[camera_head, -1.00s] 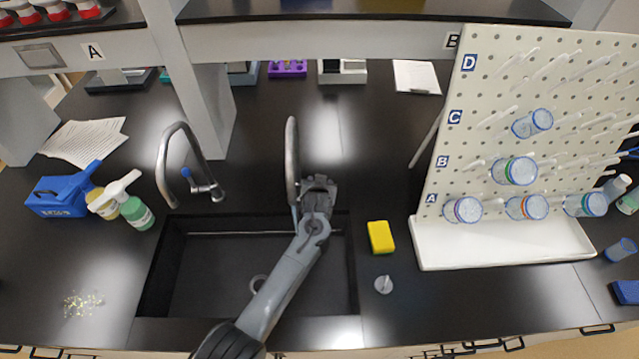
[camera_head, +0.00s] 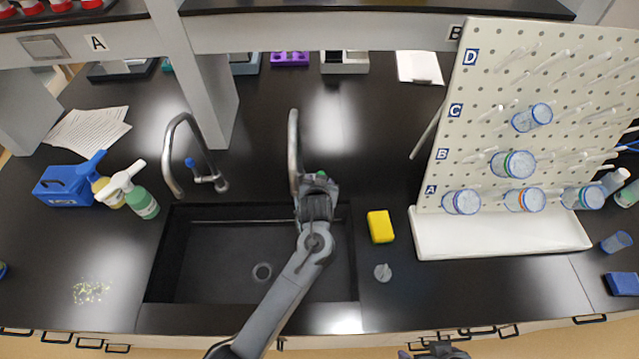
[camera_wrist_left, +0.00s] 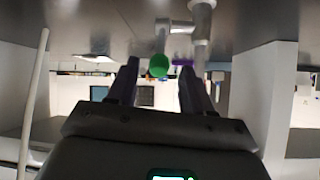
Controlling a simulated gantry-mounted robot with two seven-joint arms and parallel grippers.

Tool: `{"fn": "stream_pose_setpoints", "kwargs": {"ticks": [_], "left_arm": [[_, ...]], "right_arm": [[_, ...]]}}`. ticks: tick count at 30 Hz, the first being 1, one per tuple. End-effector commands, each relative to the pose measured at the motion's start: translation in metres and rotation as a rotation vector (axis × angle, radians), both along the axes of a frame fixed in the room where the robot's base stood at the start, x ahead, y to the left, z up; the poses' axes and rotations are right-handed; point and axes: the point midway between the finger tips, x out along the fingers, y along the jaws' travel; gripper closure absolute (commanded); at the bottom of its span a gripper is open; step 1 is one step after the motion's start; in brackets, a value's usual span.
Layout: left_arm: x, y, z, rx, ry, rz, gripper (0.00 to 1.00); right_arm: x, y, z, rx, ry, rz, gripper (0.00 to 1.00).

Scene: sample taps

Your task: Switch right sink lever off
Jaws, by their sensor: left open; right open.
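The right sink tap (camera_head: 294,150) is a grey curved spout behind the sink. Its lever has a green tip (camera_head: 322,174), just showing past my left wrist. In the left wrist view the green tip (camera_wrist_left: 158,66) appears between the two dark fingers of my left gripper (camera_wrist_left: 158,82). These are spread apart, and I cannot tell whether they touch the lever. In the head view my left wrist hides the fingers and most of the lever. My right gripper (camera_head: 436,349) shows only partly at the bottom edge, open and far from the tap.
The left tap (camera_head: 174,135) has a blue-tipped lever (camera_head: 189,162). The sink (camera_head: 205,255) lies below both taps. A yellow sponge (camera_head: 380,226) and a small grey knob-like piece (camera_head: 382,272) are on the counter. A pegboard (camera_head: 510,120) with beakers stands at right.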

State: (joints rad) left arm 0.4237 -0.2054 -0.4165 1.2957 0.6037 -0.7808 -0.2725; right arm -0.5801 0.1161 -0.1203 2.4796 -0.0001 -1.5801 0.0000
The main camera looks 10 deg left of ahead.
Motion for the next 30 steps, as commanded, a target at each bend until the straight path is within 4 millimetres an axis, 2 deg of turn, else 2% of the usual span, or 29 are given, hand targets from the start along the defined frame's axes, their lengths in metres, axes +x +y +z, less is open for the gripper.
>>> {"fn": "stream_pose_setpoints", "kwargs": {"ticks": [7,18,23,27,30], "left_arm": [[-0.017,-0.001,0.013,0.001,0.000,0.000,0.50],[-0.020,-0.001,0.014,0.001,0.001,0.000,0.51],[-0.019,-0.001,0.015,0.024,-0.003,-0.015,0.76],[-0.009,0.002,0.031,0.125,-0.096,-0.056,0.97],[0.001,0.004,0.052,0.241,-0.212,-0.093,1.00]], "right_arm": [[0.000,-0.002,0.004,-0.008,0.000,0.005,0.00],[0.000,-0.002,0.004,-0.008,0.000,0.005,0.00],[0.000,-0.001,0.004,-0.005,-0.001,0.004,0.00],[0.000,-0.001,0.004,-0.002,0.000,0.001,0.00],[0.000,-0.001,0.004,-0.001,-0.001,0.001,0.00]]}}
